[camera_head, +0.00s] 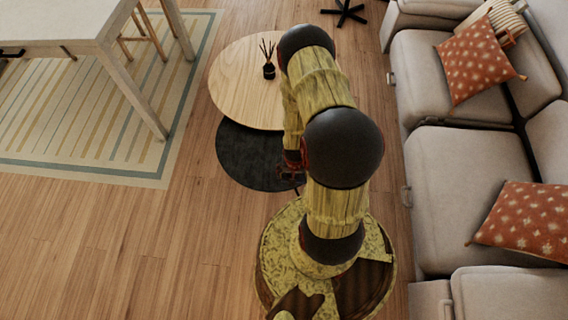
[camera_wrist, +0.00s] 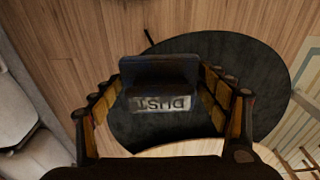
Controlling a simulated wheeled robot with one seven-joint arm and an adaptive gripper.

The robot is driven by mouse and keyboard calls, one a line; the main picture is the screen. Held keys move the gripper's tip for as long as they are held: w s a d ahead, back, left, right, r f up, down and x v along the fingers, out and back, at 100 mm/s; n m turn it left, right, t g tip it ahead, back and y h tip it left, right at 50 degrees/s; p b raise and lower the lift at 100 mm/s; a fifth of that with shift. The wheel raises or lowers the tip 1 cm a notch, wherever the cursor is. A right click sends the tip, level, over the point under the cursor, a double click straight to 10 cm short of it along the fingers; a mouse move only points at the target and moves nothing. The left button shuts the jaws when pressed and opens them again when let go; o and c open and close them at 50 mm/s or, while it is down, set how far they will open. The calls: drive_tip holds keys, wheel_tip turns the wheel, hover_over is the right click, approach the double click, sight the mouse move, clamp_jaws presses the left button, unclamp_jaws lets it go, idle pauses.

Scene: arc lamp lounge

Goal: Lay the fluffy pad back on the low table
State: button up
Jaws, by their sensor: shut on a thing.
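My gripper (camera_wrist: 163,88) is shut on a dark, blocky pad (camera_wrist: 160,68), with a finger on each side. The pad bears a pale label with upside-down lettering, perhaps "Dust"; its fluffy side does not show. In the head view my gripper (camera_head: 290,170) hangs over the right part of a low, round black table (camera_head: 245,165), and the pad is too small or hidden to make out. In the wrist view the black table (camera_wrist: 265,85) lies behind the pad. I cannot tell the height between them. A low pale wood table (camera_head: 238,88) partly overlaps the black one.
A reed diffuser (camera_head: 269,70) stands on the wood table. A grey sofa (camera_head: 450,180) with patterned cushions runs along the right. A striped rug (camera_head: 130,120) and a taller pale table (camera_head: 60,25) are at left. Bare floor lies at front left. The black top's visible part is clear.

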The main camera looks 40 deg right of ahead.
drive_tip(key=shift+d+f, duration=0.2)
drive_tip(key=shift+d, duration=0.05)
drive_tip(key=w+d+f+b, duration=0.1)
drive_tip(key=w+d+f, duration=0.1)
drive_tip(key=w+f, duration=0.1)
drive_tip(key=w+d+f+b, duration=0.1)
drive_tip(key=w+f, duration=0.2)
drive_tip(key=w, duration=0.2)
drive_tip(key=w+d+f+b, duration=0.1)
drive_tip(key=w+d+f, duration=0.1)
drive_tip(key=w+f, duration=0.1)
drive_tip(key=shift+w+d+f, duration=0.15)
drive_tip(key=shift+w+d, duration=0.15)
drive_tip(key=shift+w, duration=0.1)
drive_tip(key=shift+w+f, duration=0.2)
drive_tip(key=shift+f, duration=0.15)
drive_tip(key=shift+d+f+b, duration=0.1)
drive_tip(key=shift+f+b, duration=0.95)
drive_tip(key=shift+f, duration=0.35)
drive_tip(key=shift+f, duration=0.15)
drive_tip(key=o, duration=1)
drive_tip(key=shift+c, duration=0.2)
drive_tip(key=shift+o, duration=0.6)
